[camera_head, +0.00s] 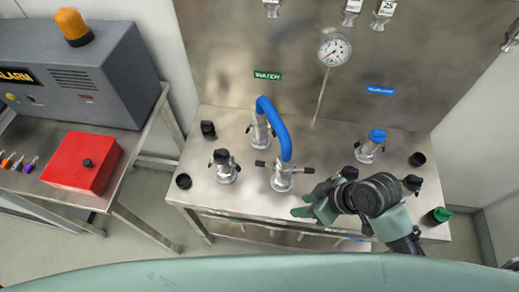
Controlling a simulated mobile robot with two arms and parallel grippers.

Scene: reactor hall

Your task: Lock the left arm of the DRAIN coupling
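No label that I can read says DRAIN, so I cannot tell for sure which coupling it is. A front metal coupling (282,181) takes one end of the blue hose (284,134). Its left arm (261,164) and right arm (307,170) both stick out sideways. My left gripper is not in view.
A capped coupling (225,167) stands at left, a blue-capped one (370,146) at right. Loose black caps (183,181) and a green cap (439,215) lie near the bench edges. A gauge (333,49) is on the back panel. A red box (83,162) is on the left table.

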